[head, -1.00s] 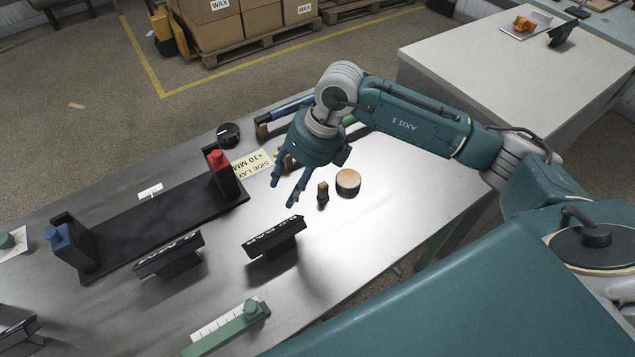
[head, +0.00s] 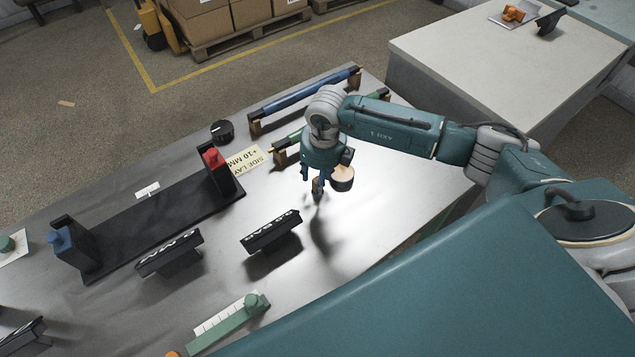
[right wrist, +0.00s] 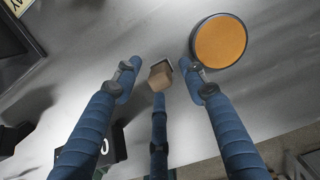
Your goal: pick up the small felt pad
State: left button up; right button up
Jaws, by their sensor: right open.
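A small brown block with a dark face, which looks like the felt pad (right wrist: 160,77), stands on the metal table. In the right wrist view it sits between the spread fingers of my right gripper (right wrist: 159,68), which is open. No finger clearly closes on the pad. In the head view my right gripper (head: 311,187) points down over the pad, which the fingers partly hide. A round dark tin with a tan top (head: 342,178) stands just right of the fingers; its orange-tan top (right wrist: 221,41) is close to the right finger in the wrist view. My left gripper is not in view.
Black stands with white lettering (head: 270,232) are left of and nearer than the gripper. A blue roller (head: 305,96) and a green one lie on wooden supports behind. A long black fixture (head: 150,225) fills the left. The table's front right is clear.

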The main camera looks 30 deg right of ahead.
jog(key=shift+w+f, duration=0.1)
jog(key=shift+f, duration=0.45)
jog(key=c, duration=1)
jog(key=shift+o, duration=0.2)
jog(key=shift+o, duration=0.2)
jog(key=shift+r, duration=0.15)
notch_tip(320, 180, up, 20)
jog(key=b, duration=0.3)
